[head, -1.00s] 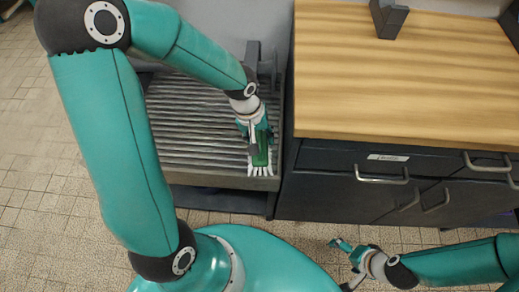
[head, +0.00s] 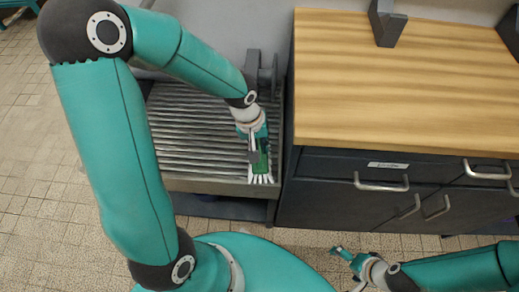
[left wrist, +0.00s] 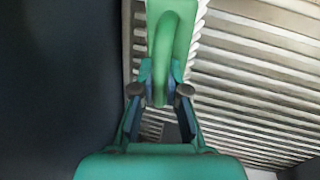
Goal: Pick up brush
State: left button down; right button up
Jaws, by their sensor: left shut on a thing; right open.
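The brush has a green body and handle with white bristles. In the head view the brush (head: 261,168) is at the front right of the grey ribbed surface, its bristles pointing toward me. My left gripper (head: 256,146) is shut on it. In the left wrist view the brush (left wrist: 172,30) shows as a green block with a looped handle, and the left gripper's fingers (left wrist: 160,92) are closed on that loop. I cannot tell whether the brush touches the ribs. My right gripper (head: 346,254) is open and empty at the lower right, over the floor.
The grey ribbed surface (head: 190,140) lies left of a dark cabinet (head: 330,210) with metal handles and a wooden top (head: 400,90). A dark grey block (head: 386,24) stands on the wooden top's back. The tiled floor (head: 40,200) is clear at left.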

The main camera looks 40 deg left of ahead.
pick_arm(q)
jog(key=shift+r, duration=0.15)
notch_tip(320, 180, up, 20)
jog(key=p, duration=0.4)
jog(key=shift+f, duration=0.2)
